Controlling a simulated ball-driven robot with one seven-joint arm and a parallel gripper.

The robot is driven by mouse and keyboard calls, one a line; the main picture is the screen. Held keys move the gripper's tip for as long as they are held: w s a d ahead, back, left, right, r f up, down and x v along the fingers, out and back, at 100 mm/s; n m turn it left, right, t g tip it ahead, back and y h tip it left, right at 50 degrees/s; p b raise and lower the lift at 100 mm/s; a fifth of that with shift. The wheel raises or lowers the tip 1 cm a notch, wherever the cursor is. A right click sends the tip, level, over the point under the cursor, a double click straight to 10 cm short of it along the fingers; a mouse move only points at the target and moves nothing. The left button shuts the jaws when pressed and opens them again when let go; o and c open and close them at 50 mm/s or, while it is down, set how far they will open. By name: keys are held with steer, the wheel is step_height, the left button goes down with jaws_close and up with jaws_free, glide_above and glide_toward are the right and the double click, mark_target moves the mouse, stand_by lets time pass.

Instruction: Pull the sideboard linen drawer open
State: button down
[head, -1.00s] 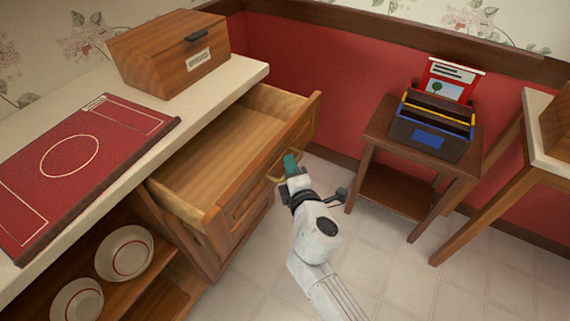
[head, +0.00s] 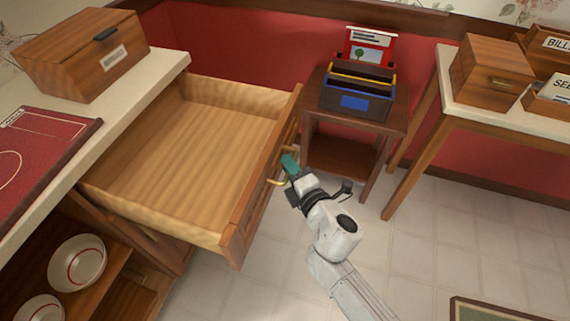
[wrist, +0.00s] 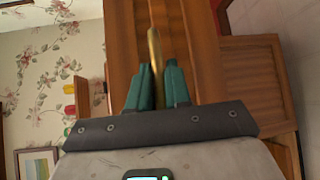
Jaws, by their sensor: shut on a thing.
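The linen drawer (head: 190,150) of the sideboard (head: 150,75) stands far out from the cabinet in the head view. It looks empty, with a bare wooden floor. Its brass handle (head: 279,181) is on the front panel. My gripper (head: 290,165) is at this handle, its green fingers on it. In the wrist view, the brass handle (wrist: 154,65) runs between the two green fingertips (wrist: 158,85), which are shut on it. The drawer front fills the middle of that view.
A small side table (head: 345,150) with a dark caddy (head: 352,102) stands close beyond the drawer's front corner. A desk (head: 490,118) with wooden boxes is at the right. A wooden box (head: 85,60) and red mat (head: 40,160) lie on the sideboard top.

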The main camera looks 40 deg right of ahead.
steer(key=shift+f, duration=0.1)
steer(key=c, duration=1.2)
jaws_free()
steer(key=shift+o, duration=0.2)
steer(key=b+v, duration=0.2)
steer(key=v, duration=0.8)
steer(key=shift+s, duration=0.35)
steer(key=shift+a, duration=0.1)
